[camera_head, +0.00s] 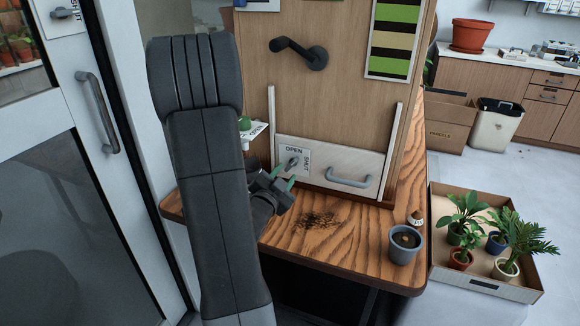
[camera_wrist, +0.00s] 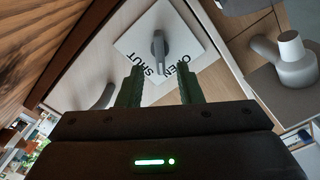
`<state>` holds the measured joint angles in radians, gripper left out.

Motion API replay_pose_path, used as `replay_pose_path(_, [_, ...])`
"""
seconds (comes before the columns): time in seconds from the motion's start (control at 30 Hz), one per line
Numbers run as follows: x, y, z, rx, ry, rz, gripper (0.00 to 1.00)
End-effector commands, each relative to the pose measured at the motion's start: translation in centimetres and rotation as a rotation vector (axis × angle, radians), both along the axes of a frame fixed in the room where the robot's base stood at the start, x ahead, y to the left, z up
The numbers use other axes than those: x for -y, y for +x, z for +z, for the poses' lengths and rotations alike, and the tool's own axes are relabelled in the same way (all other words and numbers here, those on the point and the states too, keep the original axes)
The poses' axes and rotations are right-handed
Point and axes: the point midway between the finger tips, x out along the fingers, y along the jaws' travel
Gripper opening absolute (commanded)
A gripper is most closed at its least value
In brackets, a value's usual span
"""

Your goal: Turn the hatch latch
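The hatch is a pale low panel (camera_head: 325,170) with a grey bar handle (camera_head: 349,182), set at the foot of a wooden board. Its small grey latch (camera_head: 291,163) sits on a white plate marked OPEN and SHUT (camera_head: 307,158). In the wrist view the latch (camera_wrist: 160,46) stands ahead, roughly centred between my fingers, and the bar handle (camera_wrist: 101,97) is to the left. My gripper (camera_head: 284,178) is open and empty, its green fingers (camera_wrist: 159,84) apart and pointing at the plate. It appears short of the latch. Which word the latch points to is unclear.
A dark lever handle (camera_head: 302,52) is higher on the board. The wooden bench (camera_head: 345,235) holds spilled soil (camera_head: 318,220) and a blue-grey pot (camera_head: 404,244). A crate of small plants (camera_head: 485,285) stands right. A glass door (camera_head: 60,200) is close on the left.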

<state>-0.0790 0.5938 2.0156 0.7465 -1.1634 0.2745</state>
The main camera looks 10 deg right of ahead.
Motion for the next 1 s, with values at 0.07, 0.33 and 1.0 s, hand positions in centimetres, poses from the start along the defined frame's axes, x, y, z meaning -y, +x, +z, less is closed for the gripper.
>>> replay_pose_path(0.07, [0.9,1.2,0.0,0.000,0.001,-0.004,0.33])
replay_pose_path(0.33, [2.5,3.7,0.0,0.000,0.000,0.000,0.33])
replay_pose_path(1.0, [2.6,3.9,0.0,0.000,0.001,0.001,0.00])
